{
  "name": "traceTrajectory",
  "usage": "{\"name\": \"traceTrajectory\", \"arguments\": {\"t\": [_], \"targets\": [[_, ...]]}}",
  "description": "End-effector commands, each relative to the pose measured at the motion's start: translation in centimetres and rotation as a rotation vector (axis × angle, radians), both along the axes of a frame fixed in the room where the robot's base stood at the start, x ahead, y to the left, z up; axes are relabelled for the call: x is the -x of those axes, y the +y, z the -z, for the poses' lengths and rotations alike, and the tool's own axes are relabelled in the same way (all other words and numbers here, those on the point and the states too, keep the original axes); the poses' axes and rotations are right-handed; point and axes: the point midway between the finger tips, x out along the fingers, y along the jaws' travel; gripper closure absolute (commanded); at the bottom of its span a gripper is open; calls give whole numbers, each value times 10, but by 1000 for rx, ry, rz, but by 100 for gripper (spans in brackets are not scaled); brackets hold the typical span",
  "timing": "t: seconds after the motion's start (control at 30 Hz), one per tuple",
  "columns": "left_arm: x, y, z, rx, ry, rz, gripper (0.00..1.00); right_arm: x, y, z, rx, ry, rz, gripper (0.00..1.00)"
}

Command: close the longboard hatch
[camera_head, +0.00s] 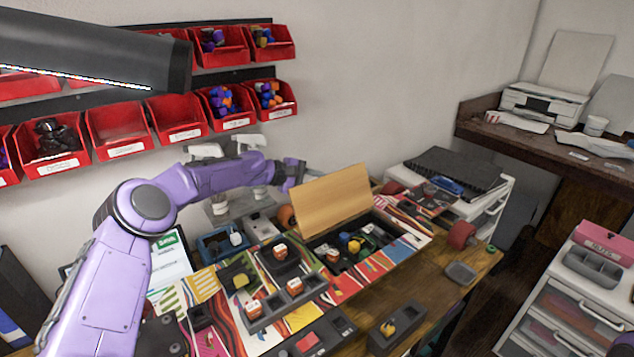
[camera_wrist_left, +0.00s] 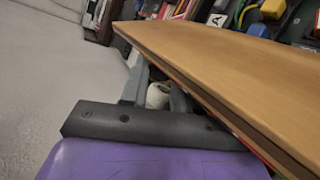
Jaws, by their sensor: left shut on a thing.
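The longboard (camera_head: 220,285) lies on the workbench, its deck printed with bright graphics. Its hatch (camera_head: 333,200), a light wooden panel, stands tilted up and open at the back of a dark compartment (camera_head: 352,243) holding blue, yellow and green parts. My left gripper (camera_head: 294,172) reaches from the left to the hatch's upper left corner and is shut on the hatch. In the left wrist view the hatch (camera_wrist_left: 235,75) runs diagonally past the fingers (camera_wrist_left: 160,97), and the exact contact is partly hidden behind it. My right gripper is out of view.
Small trays with orange-white cubes (camera_head: 285,302) sit along the board. A purple-red wheel (camera_head: 461,235) is at the right end. Red bins (camera_head: 117,125) hang on the wall. A black binder (camera_head: 455,172) lies on white drawers behind right.

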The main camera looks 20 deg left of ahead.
Motion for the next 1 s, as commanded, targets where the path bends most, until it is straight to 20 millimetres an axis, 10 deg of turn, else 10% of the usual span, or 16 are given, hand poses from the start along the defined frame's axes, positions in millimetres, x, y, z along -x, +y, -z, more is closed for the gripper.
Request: {"name": "traceTrajectory", "arguments": {"t": [1.0], "targets": [[35, -59, -25, -497, -291, 3, 100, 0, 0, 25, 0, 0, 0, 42]]}}
